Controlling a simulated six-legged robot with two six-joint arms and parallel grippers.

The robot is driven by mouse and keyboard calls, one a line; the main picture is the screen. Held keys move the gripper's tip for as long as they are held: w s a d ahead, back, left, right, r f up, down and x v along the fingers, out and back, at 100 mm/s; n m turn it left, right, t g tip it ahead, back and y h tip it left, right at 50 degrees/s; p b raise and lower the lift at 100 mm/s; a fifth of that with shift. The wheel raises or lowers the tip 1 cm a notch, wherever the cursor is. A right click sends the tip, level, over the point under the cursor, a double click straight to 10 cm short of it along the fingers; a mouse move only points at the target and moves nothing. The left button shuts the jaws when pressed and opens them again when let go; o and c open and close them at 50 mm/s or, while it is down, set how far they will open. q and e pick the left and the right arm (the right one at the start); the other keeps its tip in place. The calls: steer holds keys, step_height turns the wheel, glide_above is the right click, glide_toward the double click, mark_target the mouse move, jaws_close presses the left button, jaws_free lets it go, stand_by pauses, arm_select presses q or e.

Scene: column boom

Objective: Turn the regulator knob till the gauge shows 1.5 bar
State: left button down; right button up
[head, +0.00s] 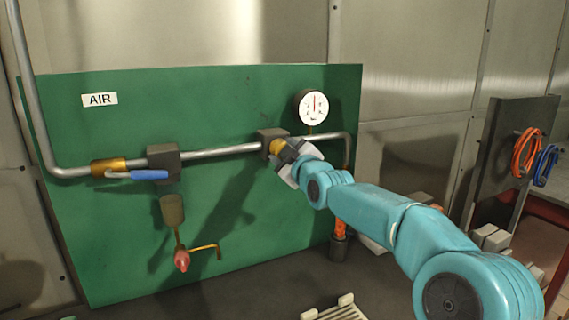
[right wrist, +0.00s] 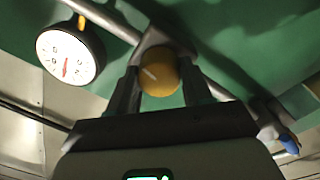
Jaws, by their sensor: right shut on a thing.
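The yellow regulator knob (head: 276,146) sits on the front of a dark regulator block (head: 268,136) on the pipe. It also shows in the right wrist view (right wrist: 160,76), with a pale mark on its face pointing up and left there. My right gripper (head: 286,154) is shut on the knob, one finger on each side. The round white gauge (head: 312,108) stands above and right of the knob. Its red needle points about straight up in the head view; its numbers are too small to read surely. My left gripper is not in view.
A green panel (head: 110,225) carries the pipe (head: 215,152), a blue-handled valve (head: 150,175) and a red-ended drain (head: 182,260). Orange and blue coils (head: 525,152) hang at the far right.

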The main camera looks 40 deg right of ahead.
steer(key=shift+f+n+y+b, duration=0.15)
steer(key=shift+n+b, duration=0.5)
steer(key=shift+n, duration=2.1)
steer(key=shift+n+y+b, duration=0.15)
steer(key=shift+n+b, duration=0.45)
steer(key=shift+n, duration=2.15)
steer(key=shift+f, duration=0.1)
steer(key=o, duration=1)
steer(key=shift+a, duration=0.1)
steer(key=shift+o, duration=0.2)
steer(key=shift+r, duration=0.2)
